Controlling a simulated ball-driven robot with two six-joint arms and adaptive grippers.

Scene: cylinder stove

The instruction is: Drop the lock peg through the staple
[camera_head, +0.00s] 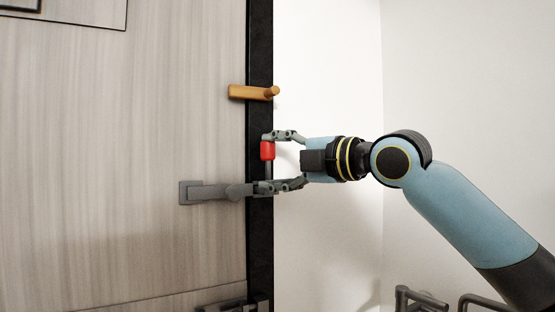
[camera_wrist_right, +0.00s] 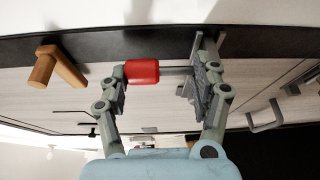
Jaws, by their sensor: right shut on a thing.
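The lock peg has a red head (camera_head: 267,151) and a thin grey shaft, and stands upright in the head view at the dark door edge. The grey hasp (camera_head: 215,192) lies across the door, its right end at the lower finger; the staple is hard to make out there. My right gripper (camera_head: 284,162) is shut on the peg lengthwise, one finger at the red head and the other at the shaft's lower end. In the right wrist view, the red head (camera_wrist_right: 141,71) meets the left finger and the shaft (camera_wrist_right: 175,70) runs to the right finger, which hides its tip.
An orange wooden turn latch (camera_head: 250,92) sits above the peg on the door (camera_head: 120,150), and shows at left in the wrist view (camera_wrist_right: 54,67). Grey tubular parts (camera_head: 420,300) stand at the lower right. The white wall area right of the door is clear around my arm.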

